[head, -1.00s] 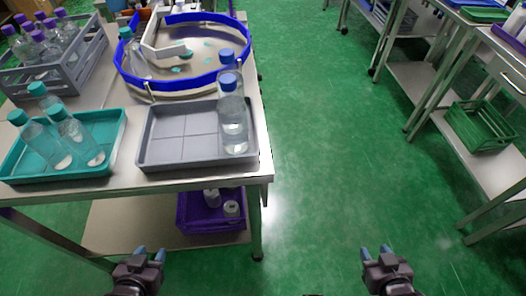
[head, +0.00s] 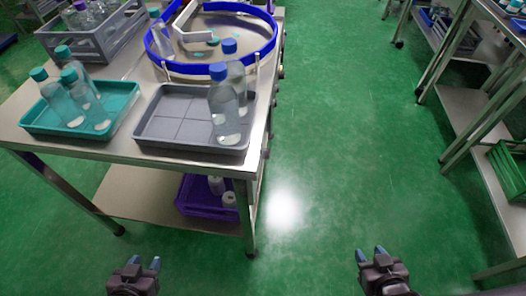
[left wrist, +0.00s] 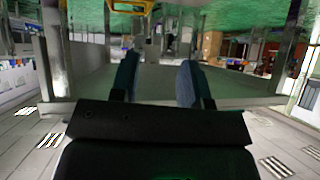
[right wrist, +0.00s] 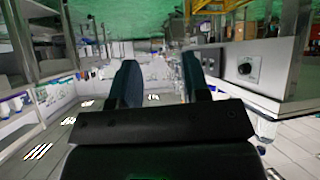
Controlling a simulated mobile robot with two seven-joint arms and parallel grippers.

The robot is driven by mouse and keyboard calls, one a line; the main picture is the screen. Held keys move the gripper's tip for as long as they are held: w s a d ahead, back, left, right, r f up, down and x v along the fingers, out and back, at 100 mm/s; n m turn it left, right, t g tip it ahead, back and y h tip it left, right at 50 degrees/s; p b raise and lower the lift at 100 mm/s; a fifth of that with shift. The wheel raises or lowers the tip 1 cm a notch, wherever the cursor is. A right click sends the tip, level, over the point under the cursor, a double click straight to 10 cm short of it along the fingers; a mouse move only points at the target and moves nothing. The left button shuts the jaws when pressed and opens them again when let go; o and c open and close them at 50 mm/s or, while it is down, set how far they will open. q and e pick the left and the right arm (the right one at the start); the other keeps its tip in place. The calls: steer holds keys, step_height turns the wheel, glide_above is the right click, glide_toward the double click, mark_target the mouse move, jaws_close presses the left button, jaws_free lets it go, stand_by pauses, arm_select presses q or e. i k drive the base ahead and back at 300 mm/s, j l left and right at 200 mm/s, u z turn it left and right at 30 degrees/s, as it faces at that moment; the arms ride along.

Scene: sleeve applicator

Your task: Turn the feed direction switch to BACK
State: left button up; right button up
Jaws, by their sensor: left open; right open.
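A feed direction switch is not identifiable in the head view. In the right wrist view a dark round knob (right wrist: 248,66) sits on a light metal panel (right wrist: 275,62); its marking is too small to read, and I cannot tell whether it is that switch. My left gripper (head: 142,264) is open and empty low in the head view, in front of the table and apart from it; it also shows in the left wrist view (left wrist: 158,72). My right gripper (head: 370,256) is open and empty over the green floor; it also shows in the right wrist view (right wrist: 160,72).
The steel table (head: 112,150) holds a teal tray (head: 28,122) and a grey tray (head: 165,118) with bottles, a grey crate (head: 97,47) and a blue-rimmed round turntable (head: 215,69). A purple bin (head: 190,205) sits below. Green floor (head: 330,140) is clear up to the right-hand shelves.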

mark_target(265, 151)
steer(key=l+u, duration=0.35)
steer(key=l, duration=0.4)
steer(key=i+l+u, duration=0.3)
steer(key=l, duration=0.15)
steer(key=k+l+u, duration=0.2)
steer(key=k+l, duration=0.1)
steer(key=k, duration=0.1)
